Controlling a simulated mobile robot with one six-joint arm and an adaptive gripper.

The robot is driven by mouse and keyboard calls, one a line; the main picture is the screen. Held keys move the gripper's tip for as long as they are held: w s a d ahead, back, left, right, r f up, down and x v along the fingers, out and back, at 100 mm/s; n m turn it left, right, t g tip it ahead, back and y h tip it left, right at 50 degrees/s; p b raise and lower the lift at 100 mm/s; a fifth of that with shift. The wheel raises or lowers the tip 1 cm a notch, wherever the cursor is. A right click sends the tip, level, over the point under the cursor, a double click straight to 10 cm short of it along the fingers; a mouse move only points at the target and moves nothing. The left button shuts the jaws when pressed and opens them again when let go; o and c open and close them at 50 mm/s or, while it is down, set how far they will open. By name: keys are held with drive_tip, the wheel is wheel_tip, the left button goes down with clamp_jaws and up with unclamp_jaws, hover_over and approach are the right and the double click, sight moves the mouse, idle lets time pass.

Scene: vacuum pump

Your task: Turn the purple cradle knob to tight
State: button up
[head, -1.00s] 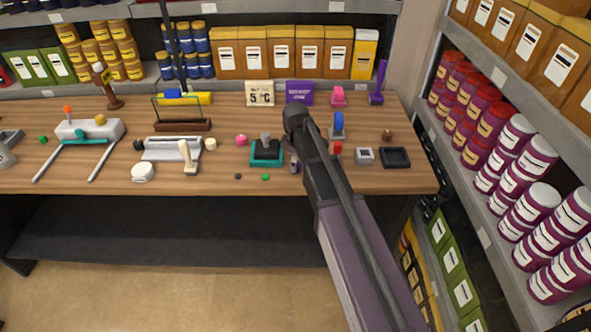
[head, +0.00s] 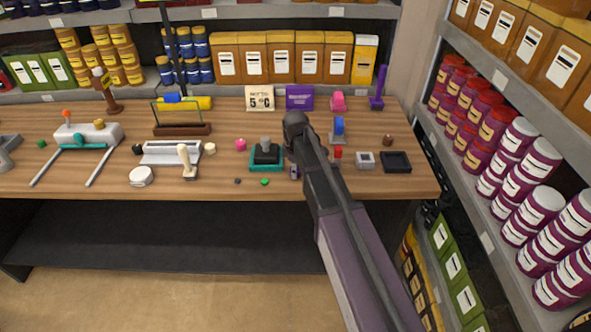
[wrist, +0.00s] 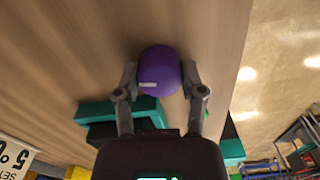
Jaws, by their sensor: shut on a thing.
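The purple knob (wrist: 160,65) is a rounded purple piece with a small pale mark, seen from close up in the wrist view. My gripper (wrist: 160,80) has one finger on each side of it and is shut on it. In the head view a small purple piece (head: 294,172) shows just left of my arm, near the front edge of the table. My fingers cannot be made out there. The cradle under the knob and any tight marking are hidden or too small to tell.
A teal and black device (head: 266,158) stands close on the left, and its teal part also shows in the wrist view (wrist: 95,113). A green button (head: 264,182) lies near the front edge. A grey box (head: 365,160) and a black tray (head: 396,162) are to the right.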

drive_tip(key=shift+m, duration=0.4)
drive_tip(key=m, duration=1.1)
drive_tip(key=shift+s+m, duration=0.1)
drive_tip(key=shift+m, duration=1.9)
drive_tip(key=o, duration=1.1)
drive_tip(key=shift+o, duration=0.2)
drive_tip(key=shift+n, duration=0.3)
